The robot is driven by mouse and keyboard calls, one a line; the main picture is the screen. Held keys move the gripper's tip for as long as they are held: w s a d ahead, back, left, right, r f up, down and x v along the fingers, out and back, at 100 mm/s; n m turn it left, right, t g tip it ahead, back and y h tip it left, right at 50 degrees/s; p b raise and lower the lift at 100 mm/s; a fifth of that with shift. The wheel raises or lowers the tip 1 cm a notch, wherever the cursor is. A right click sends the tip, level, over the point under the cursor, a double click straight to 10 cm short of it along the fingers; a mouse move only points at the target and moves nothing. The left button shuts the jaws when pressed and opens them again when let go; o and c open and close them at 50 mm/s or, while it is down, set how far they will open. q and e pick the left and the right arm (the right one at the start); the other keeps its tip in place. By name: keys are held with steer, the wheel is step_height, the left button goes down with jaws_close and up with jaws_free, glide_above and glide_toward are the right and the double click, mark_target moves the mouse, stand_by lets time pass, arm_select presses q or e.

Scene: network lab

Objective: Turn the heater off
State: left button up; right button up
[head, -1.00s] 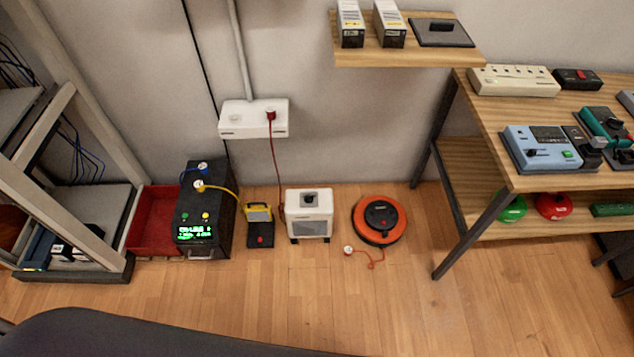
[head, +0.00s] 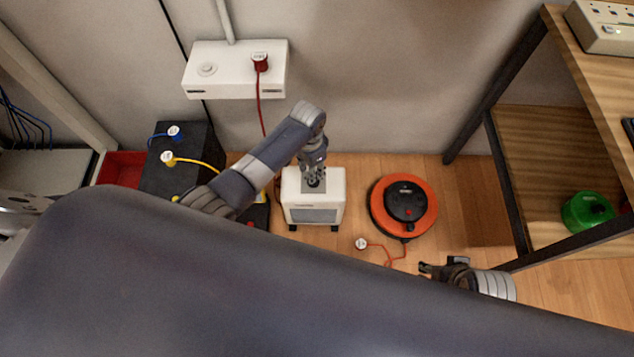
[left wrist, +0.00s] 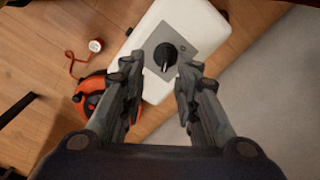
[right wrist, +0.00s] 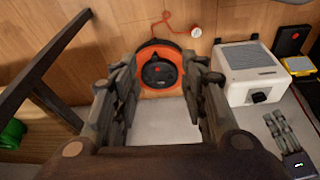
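The heater (head: 315,208) is a small white box with a grille front, standing on the floor by the wall. Its black dial (left wrist: 166,55) sits on a grey plate on top and shows in the left wrist view. My left gripper (head: 314,178) points down just above the dial, partly hiding it in the head view. In the left wrist view its fingers (left wrist: 161,88) are apart, near the dial and not closed on it. My right gripper (right wrist: 163,90) is open and empty, low at the right of the orange reel. The heater also shows in the right wrist view (right wrist: 250,75).
An orange cable reel (head: 376,222) with a loose plug (head: 361,243) lies right of the heater. A black power unit (head: 180,150) stands to the left. A wall socket box (head: 225,82) holds a red plug (head: 260,62). A wooden shelf (head: 545,150) stands at the right.

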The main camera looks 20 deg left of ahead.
arm_select(q)
steer(key=w+b, duration=0.1)
steer(key=w+m+b, duration=0.1)
steer(key=b, duration=0.1)
steer(key=shift+w+d+r, duration=0.15)
steer(key=shift+w+d, duration=0.05)
steer(key=shift+d, duration=0.2)
step_height(320, 180, down, 4)
steer(key=shift+r+b, duration=0.25)
steer(key=shift+b, duration=0.55)
step_height(320, 180, down, 4)
steer(key=shift+f+b, duration=0.2)
steer(key=shift+b, duration=0.9)
steer(key=shift+f, duration=0.1)
arm_select(e)
steer(key=w+a+r+t+y, duration=0.1)
steer(key=w+a+r+t, duration=0.2)
steer(key=w+r+t, duration=0.3)
steer(key=w+a+r+t+y, duration=0.2)
steer(key=w+r+t, duration=0.4)
steer(key=w+r, duration=0.3)
steer(key=shift+w+a+r+n, duration=0.35)
steer(key=shift+a+r, duration=0.2)
steer(key=shift+r, duration=0.15)
arm_select(q)
jaws_close()
